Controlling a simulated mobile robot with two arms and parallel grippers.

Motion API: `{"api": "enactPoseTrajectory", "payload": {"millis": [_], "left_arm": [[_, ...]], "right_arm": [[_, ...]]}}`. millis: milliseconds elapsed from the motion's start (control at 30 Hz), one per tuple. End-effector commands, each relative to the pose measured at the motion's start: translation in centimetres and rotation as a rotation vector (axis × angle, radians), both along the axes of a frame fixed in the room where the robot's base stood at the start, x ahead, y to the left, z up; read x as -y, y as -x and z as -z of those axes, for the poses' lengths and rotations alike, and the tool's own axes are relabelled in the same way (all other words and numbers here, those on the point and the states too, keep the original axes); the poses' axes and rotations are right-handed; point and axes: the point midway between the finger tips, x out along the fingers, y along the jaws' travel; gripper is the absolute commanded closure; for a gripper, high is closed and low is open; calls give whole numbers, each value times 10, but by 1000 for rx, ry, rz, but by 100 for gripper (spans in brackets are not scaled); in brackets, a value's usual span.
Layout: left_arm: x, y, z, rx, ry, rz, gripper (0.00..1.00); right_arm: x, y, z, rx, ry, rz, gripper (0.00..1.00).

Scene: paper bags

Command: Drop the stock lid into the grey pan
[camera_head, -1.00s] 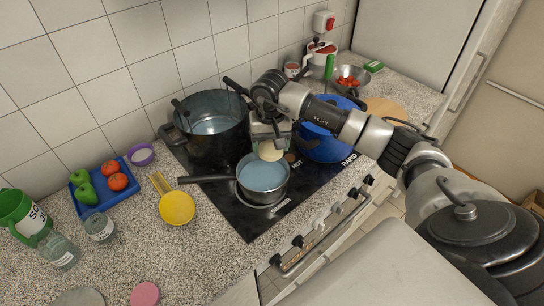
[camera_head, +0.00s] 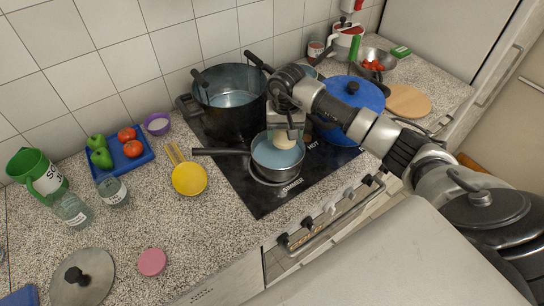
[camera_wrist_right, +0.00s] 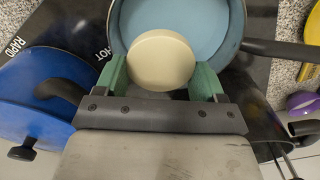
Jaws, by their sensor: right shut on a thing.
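A cream round disc, which I take to be the stock lid (camera_head: 284,140), is held in my right gripper (camera_head: 286,126). In the wrist view the lid (camera_wrist_right: 160,58) sits between the two green fingers (camera_wrist_right: 160,78). The lid is over the grey pan (camera_head: 279,178), which holds blue liquid. The pan's rim shows around and beyond the lid in the wrist view. I cannot tell how high the lid is above the liquid. My left gripper is not in view.
A large dark pot (camera_head: 234,117) stands just behind the grey pan, and a blue pot (camera_head: 357,93) stands to its right. A yellow strainer (camera_head: 189,179), blue tray (camera_head: 132,170), pink disc (camera_head: 152,262) and glass lid (camera_head: 84,278) lie on the counter left.

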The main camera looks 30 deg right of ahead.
Motion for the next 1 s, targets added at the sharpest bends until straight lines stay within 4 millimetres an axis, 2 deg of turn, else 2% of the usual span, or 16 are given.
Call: {"api": "enactPoseTrajectory", "payload": {"millis": [133, 167, 333, 667, 767, 1000], "left_arm": [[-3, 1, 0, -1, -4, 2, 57], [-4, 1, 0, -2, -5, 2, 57], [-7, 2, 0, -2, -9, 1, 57], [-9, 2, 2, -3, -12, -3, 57], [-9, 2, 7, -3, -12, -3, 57], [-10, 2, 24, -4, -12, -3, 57]], "right_arm": [[0, 0, 0, 0, 0, 0, 52], [0, 0, 0, 0, 0, 0, 26], [0, 0, 0, 0, 0, 0, 1], [0, -1, -4, 2, 0, -1, 1], [0, -1, -14, 4, 0, -1, 1], [0, -1, -61, 6, 1, -1, 1]]}}
